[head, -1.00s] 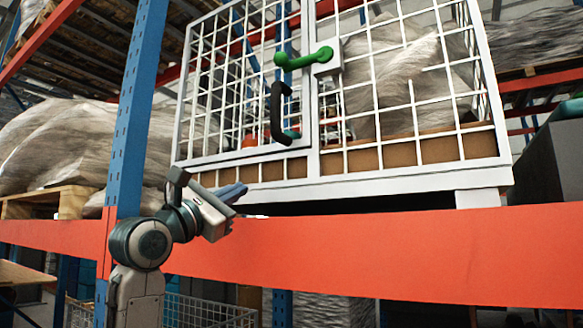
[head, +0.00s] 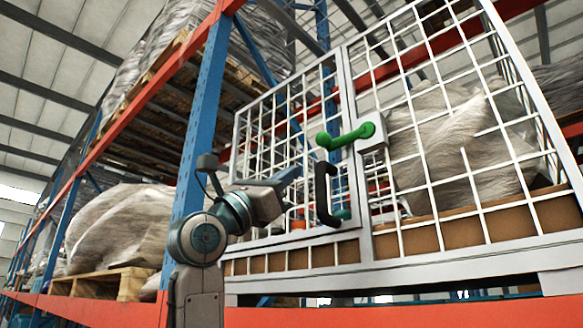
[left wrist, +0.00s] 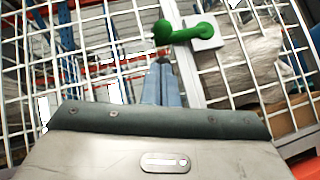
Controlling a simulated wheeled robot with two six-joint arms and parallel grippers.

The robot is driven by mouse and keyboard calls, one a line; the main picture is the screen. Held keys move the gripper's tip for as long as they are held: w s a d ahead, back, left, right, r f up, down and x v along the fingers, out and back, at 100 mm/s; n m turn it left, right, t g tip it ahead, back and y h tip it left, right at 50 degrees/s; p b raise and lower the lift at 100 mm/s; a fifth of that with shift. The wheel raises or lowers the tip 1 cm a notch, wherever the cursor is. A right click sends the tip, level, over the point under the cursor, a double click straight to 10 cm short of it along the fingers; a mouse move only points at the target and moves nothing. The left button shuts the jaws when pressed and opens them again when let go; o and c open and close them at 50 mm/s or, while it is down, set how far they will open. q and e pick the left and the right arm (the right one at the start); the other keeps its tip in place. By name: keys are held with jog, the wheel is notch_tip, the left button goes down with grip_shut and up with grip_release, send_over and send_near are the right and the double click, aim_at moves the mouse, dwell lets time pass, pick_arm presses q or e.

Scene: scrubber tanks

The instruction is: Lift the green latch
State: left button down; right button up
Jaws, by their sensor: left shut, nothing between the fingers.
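The green latch (head: 345,136) is a bar with rounded ends on a white plate on the mesh cage front. It lies nearly level, its left end a little lower. It also shows at the top of the left wrist view (left wrist: 184,33). The black handle (head: 325,194) hangs below it on the cage door (head: 291,160). My left gripper (head: 292,174) is in front of the door, lower and left of the latch, apart from it. Its fingers are shut and empty, and in the left wrist view (left wrist: 162,82) they point up toward the latch. My right gripper is out of view.
The white mesh cage (head: 455,246) stands on an orange rack beam (head: 90,311). A blue rack post (head: 203,115) rises left of the cage, behind my left arm. Wrapped goods (head: 118,228) lie on a pallet at left.

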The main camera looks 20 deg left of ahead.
pick_arm(q)
jog(key=p, duration=0.3)
send_near(328, 148)
jog(key=x, duration=0.3)
jog(key=shift+d+r, duration=0.2)
jog(key=shift+r, duration=0.05)
jog(key=shift+w+d+r+p, duration=0.3)
jog(key=shift+w+r+p, duration=0.05)
jog(key=shift+w+p, duration=0.15)
